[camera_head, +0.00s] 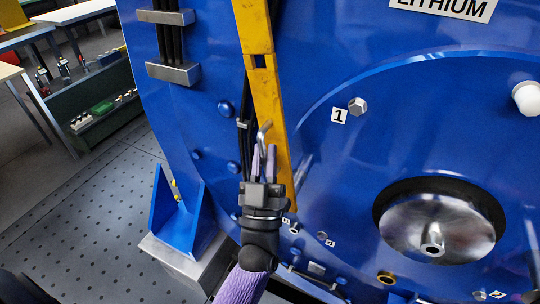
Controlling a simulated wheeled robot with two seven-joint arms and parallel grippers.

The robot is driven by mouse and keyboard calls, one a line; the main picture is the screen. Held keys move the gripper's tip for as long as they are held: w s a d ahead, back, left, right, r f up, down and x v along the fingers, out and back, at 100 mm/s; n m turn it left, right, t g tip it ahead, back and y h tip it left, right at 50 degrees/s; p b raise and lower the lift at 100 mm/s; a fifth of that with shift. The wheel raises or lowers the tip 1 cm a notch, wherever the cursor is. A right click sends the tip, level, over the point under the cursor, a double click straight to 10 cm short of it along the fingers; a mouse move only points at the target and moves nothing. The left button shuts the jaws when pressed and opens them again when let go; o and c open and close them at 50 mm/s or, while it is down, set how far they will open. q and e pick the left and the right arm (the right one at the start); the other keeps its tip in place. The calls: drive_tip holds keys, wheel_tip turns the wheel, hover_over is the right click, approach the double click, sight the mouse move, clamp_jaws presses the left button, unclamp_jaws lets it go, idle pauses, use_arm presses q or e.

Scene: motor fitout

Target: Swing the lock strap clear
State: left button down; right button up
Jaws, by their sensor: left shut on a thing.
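The lock strap appears to be the long yellow bar (269,100), worn at its edges, running down the blue motor face. It leans slightly, with a dark slot in its upper half. Its lower part is partly hidden behind my left gripper. My left gripper (264,160) comes up from the bottom, in front of the strap's lower left edge. Its fingers are shut on a thin bent grey metal rod (264,132) whose hooked tip sticks out above them. Whether the rod touches or belongs to the strap I cannot tell. My right gripper is not in view.
The blue motor housing (330,60) fills the right, with a bolt (357,105) by label 1 and a silver hub (437,228). Black cables in metal clamps (173,73) run left of the strap. A blue bracket (180,215) stands lower left. Open floor (90,210) lies beyond.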

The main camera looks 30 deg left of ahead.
use_arm(q)
drive_tip(key=shift+f, duration=0.1)
drive_tip(key=c, duration=0.6)
unclamp_jaws()
drive_tip(key=shift+a, duration=0.2)
drive_tip(key=shift+c, duration=0.2)
drive_tip(key=shift+d, duration=0.1)
